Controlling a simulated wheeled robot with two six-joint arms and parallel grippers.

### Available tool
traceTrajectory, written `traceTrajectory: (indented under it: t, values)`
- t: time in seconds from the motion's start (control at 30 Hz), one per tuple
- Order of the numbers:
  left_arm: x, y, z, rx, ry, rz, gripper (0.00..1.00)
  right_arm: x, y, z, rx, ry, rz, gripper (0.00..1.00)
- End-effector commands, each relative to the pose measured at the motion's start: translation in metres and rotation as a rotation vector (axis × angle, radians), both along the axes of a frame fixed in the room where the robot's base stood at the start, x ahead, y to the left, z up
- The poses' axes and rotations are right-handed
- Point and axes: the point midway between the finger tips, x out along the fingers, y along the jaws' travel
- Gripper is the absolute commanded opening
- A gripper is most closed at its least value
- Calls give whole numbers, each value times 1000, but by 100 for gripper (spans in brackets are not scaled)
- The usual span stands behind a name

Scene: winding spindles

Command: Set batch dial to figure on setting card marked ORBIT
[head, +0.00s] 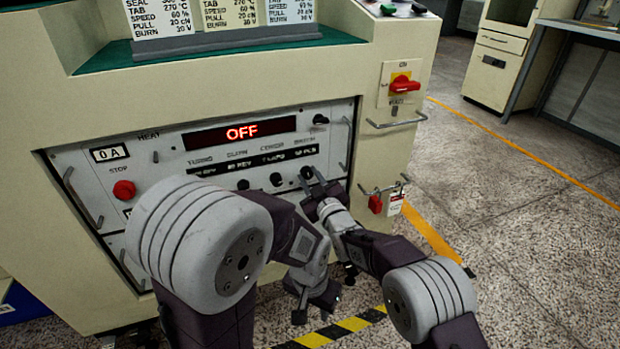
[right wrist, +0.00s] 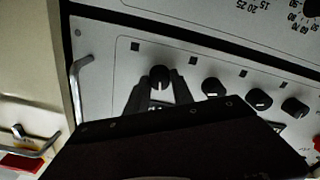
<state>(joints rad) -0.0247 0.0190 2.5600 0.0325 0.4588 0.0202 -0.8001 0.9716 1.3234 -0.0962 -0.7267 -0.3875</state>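The batch dial (head: 306,173) is the rightmost black knob in the row under the label strip on the machine's panel. It also shows in the right wrist view (right wrist: 160,77). My right gripper (right wrist: 158,86) is open, with one finger on each side of this dial and slight gaps visible. The figure above the dial is too small to read surely. My left gripper (head: 316,301) hangs low in front of the machine, away from the panel; its fingers are unclear. Setting cards (head: 229,13) stand on top of the machine; their headings are cut off, so ORBIT cannot be picked out.
The red display (head: 240,131) reads OFF. Other knobs (right wrist: 212,88) sit close beside the batch dial. A panel handle (right wrist: 80,92), a red stop button (head: 124,190), a red switch (head: 404,84) and a red padlock (head: 376,204) are nearby. Floor to the right is clear.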

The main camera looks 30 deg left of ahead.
Motion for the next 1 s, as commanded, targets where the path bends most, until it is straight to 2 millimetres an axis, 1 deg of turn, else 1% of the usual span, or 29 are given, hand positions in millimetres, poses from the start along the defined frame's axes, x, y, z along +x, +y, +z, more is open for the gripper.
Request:
traceTrajectory:
  t: [0.03, 0.07, 0.1, 0.37, 0.47, 0.57, 0.73, 0.77, 0.8, 0.9, 1.0]
  values:
    - [0, 0, 0, 0, 0, 0, 36, 0, 0, 0, 0, 0, 1, 40]
    - [0, 0, 0, 0, 0, 0, 36, 0, 0, 0, 0, 0, 1, 48]
    - [0, 0, 0, 0, 0, 0, 36, 0, 0, 0, 0, 0, 1, 50]
    - [0, 0, 0, 0, 0, 0, 36, 0, 0, 0, 1, 1, 0, 50]
    - [0, 0, 4, 0, 0, 0, 36, -3, -3, 1, -1, 2, 0, 50]
    - [0, 0, 12, 0, 0, 0, 36, -10, -11, 3, -2, 3, 0, 50]
    - [0, 0, 32, 0, 0, 0, 36, -31, -36, 5, -3, 5, 0, 50]
    - [1, 0, 11, 0, -2, 0, 36, -34, -41, -6, 1, 1, 0, 50]
    - [0, 0, -3, 0, -1, 0, 36, -39, -46, -10, 2, 0, 0, 50]
    - [0, 0, -18, 0, 1, 0, 36, -49, -58, -8, 2, 0, 0, 50]
    - [0, 0, -26, 0, 1, 0, 36, -55, -65, -5, 2, 0, 0, 50]
